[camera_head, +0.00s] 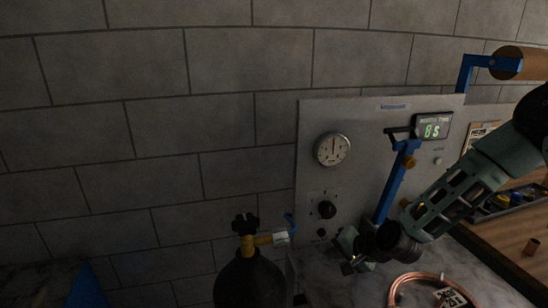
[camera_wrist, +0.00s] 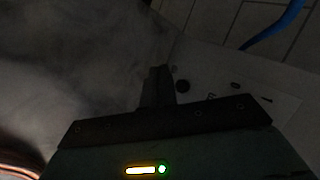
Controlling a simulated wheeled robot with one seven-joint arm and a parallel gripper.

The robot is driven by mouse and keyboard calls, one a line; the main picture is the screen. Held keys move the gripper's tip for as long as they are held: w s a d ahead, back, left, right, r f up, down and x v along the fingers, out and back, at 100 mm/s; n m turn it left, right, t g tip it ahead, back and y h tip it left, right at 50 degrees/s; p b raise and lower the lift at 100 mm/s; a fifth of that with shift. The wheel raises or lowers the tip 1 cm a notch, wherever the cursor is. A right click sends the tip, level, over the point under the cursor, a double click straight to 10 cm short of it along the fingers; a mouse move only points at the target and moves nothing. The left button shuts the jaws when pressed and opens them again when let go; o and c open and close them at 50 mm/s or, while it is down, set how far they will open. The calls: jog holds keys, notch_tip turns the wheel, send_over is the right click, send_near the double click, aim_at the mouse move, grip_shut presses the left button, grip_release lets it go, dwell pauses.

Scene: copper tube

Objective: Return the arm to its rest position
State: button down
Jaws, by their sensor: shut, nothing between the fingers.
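My gripper (camera_head: 352,266) is at the end of my arm, which reaches in from the right in the head view. It hangs low in front of the grey panel (camera_head: 365,130), above the marble-like worktop (camera_head: 340,288). In the wrist view my gripper's fingers (camera_wrist: 160,75) are dark and close together. They are shut with nothing visible between them. A copper tube coil (camera_head: 398,284) lies on the worktop to the right of the gripper, and part of it shows at the lower left of the wrist view (camera_wrist: 18,160).
The panel bears a round gauge (camera_head: 332,149), a black knob (camera_head: 327,209), a display (camera_head: 433,126) and a blue lever arm (camera_head: 393,182). A dark gas cylinder (camera_head: 249,280) with a yellow valve stands left of the panel. A wooden bench with a tray (camera_head: 505,205) is at the right.

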jog(key=s+a+r+n+g+h, duration=0.1)
jog(key=s+a+r+n+g, duration=0.3)
jog(key=s, duration=0.4)
jog(key=s+a+r+n+g+h, duration=0.1)
jog(key=s+a+r+n, duration=0.3)
jog(key=s+r+n, duration=0.25)
jog(key=s+d+r+n+g+h, duration=0.1)
jog(key=s+r, duration=0.3)
jog(key=s, duration=0.5)
jog(key=s+d+r+n+g+h, duration=0.1)
jog(key=s+r+n+h, duration=0.1)
jog(key=s+r, duration=0.3)
jog(key=s+n, duration=0.1)
jog(key=s, duration=0.3)
jog(key=shift+d+r+n, duration=0.2)
jog(key=shift+r+n, duration=0.05)
jog(key=shift+n, duration=0.1)
